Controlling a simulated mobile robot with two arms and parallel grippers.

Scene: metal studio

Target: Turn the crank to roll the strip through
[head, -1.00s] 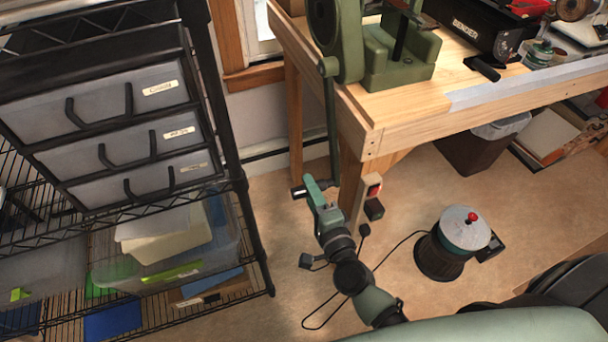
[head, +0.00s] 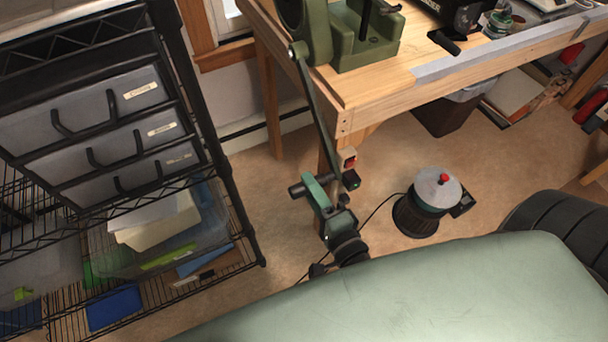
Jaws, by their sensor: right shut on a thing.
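The green rolling machine (head: 362,35) stands on the wooden bench at the top, and its upper part is cut off by the picture edge. Its long crank arm (head: 318,108) hangs from the pivot at the machine's left side and slants down to the right past the bench corner. My right gripper (head: 317,190) is shut on the dark crank handle (head: 297,188) at the arm's lower end, below the bench top. The rollers and any strip between them are out of view. My left gripper is not in view.
A wire shelf with grey drawers (head: 95,120) stands at the left. The bench (head: 385,90) corner and leg are close to the crank. A switch box (head: 350,170) is by the leg. A round red-knobbed pot (head: 432,200) with a cable stands on the floor.

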